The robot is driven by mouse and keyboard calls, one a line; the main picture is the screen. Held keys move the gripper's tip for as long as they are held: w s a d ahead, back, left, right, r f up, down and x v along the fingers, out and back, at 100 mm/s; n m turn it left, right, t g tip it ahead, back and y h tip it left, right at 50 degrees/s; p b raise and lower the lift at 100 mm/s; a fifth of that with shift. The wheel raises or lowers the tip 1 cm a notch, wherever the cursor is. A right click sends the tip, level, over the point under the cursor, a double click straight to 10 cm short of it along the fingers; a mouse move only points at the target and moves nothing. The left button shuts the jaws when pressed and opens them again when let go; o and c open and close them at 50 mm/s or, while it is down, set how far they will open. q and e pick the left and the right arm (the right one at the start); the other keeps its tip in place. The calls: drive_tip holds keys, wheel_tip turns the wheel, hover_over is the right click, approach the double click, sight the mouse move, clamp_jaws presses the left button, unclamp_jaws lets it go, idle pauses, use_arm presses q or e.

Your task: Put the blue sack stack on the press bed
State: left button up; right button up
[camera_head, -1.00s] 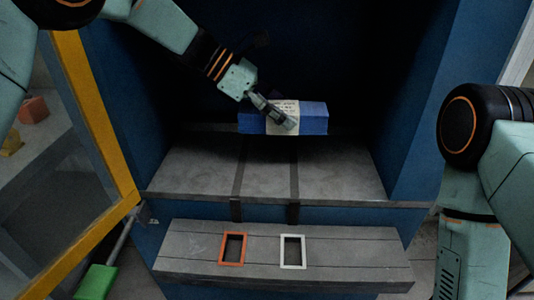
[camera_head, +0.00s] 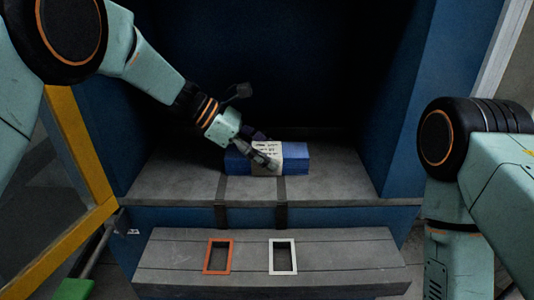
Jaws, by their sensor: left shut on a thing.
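The blue sack stack (camera_head: 296,161) is a blue block with a pale, printed band around its middle. It is at the back of the grey press bed (camera_head: 340,187), inside the dark blue press. My left gripper (camera_head: 268,160) reaches in from the upper left and is shut on the stack at its band. The stack looks level and at or just above the bed; I cannot tell whether it touches. My right arm shows at the right edge, but its gripper is out of view.
A grey ledge (camera_head: 340,257) in front of the bed carries an orange frame (camera_head: 218,257) and a white frame (camera_head: 283,257). Two dark strips cross the bed. Blue press walls stand on both sides, and a yellow-edged door (camera_head: 85,160) stands open at the left.

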use_arm(q)
drive_tip(key=o, duration=1)
drive_tip(key=shift+s, duration=0.1)
drive_tip(key=o, duration=0.5)
drive_tip(key=shift+f, duration=0.1)
drive_tip(key=shift+a+r, duration=0.2)
drive_tip(key=shift+r, duration=0.15)
drive_tip(key=p+v, duration=0.2)
drive_tip(key=v, duration=0.4)
drive_tip(key=shift+a+r+p, duration=0.1)
drive_tip(key=shift+r+p, duration=0.05)
drive_tip(key=shift+p, duration=0.15)
drive_tip(key=shift+a+r, duration=0.15)
drive_tip(key=shift+a, duration=0.15)
